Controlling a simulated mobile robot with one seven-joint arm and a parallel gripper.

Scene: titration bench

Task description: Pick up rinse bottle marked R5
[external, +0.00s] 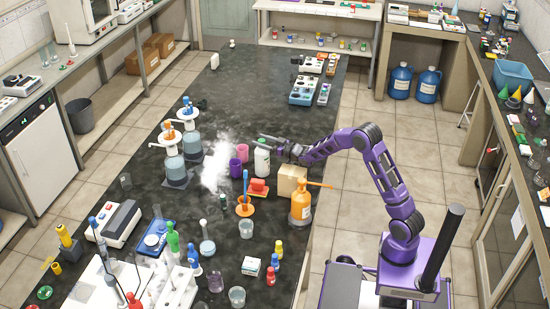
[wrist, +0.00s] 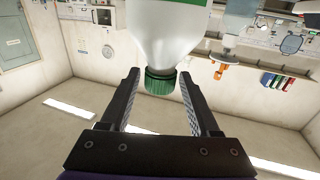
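A white bottle (external: 262,161) with a green cap stands on the dark bench, just below and left of my gripper. In the wrist view, which looks upside down, the white bottle (wrist: 170,30) hangs cap-down in the picture. Its green cap (wrist: 160,82) appears between my two fingers, with a gap on each side. A green label edge shows at the top; no R5 marking is legible. My gripper (external: 266,142) is open and empty at about cap height; its fingers (wrist: 161,95) flank the cap in the picture. I cannot tell how deep the cap sits between them.
A purple cup (external: 242,153) and another purple cup (external: 235,168) stand left of the bottle. A tan block (external: 291,180) and an orange bottle (external: 301,203) stand to the right and front. A red item (external: 259,187) lies in front.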

